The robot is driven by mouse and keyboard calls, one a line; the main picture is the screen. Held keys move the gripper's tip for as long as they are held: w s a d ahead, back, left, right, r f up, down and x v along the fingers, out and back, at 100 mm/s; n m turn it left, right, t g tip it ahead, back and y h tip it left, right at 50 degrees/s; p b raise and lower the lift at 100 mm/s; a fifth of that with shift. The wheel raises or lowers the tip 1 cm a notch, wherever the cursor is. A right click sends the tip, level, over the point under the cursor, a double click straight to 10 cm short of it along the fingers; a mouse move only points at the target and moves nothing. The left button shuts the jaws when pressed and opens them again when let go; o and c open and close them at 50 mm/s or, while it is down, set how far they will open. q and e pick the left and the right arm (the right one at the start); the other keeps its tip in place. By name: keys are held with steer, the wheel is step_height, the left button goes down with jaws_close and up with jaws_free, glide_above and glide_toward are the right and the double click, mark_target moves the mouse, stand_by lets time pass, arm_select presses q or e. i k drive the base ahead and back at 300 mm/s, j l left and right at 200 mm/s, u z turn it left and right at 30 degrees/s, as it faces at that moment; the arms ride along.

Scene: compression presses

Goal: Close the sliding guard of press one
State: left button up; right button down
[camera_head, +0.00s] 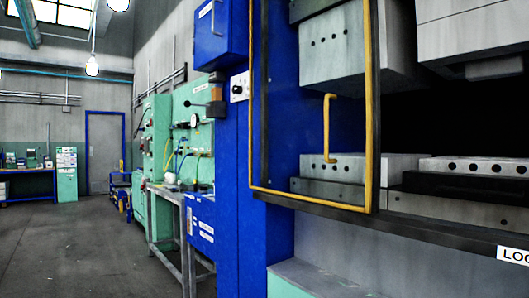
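The press (255,250) with a blue body fills the right half of the view. Its sliding guard (369,110) is a yellow-edged, see-through panel at the left of the press opening. A yellow bar handle (328,130) stands upright on the guard, left of its right edge. Right of the guard the opening is uncovered, with grey upper blocks (475,38) and a lower plate (475,166) with a row of holes. Neither of my grippers is in view. The top of the guard is cut off by the picture edge.
A dark rail (440,232) runs below the opening, with a white label (514,255), partly cut off. Left of the press stand a green panel with gauges (194,121) and a metal table (170,196). The grey floor (75,245) at left is clear.

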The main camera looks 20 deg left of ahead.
mark_target(367, 28)
steer(key=i+j+z, duration=0.1)
steer(key=j, duration=0.25)
steer(key=i+j, duration=0.2)
steer(key=j, duration=0.2)
steer(key=i+j+z, duration=0.15)
steer(key=j, duration=0.25)
steer(key=i+j, duration=0.1)
steer(key=j, duration=0.3)
steer(key=i+j+z, duration=0.15)
steer(key=j, duration=0.25)
steer(key=i+j, duration=0.1)
steer(key=j, duration=0.3)
steer(key=z, duration=0.05)
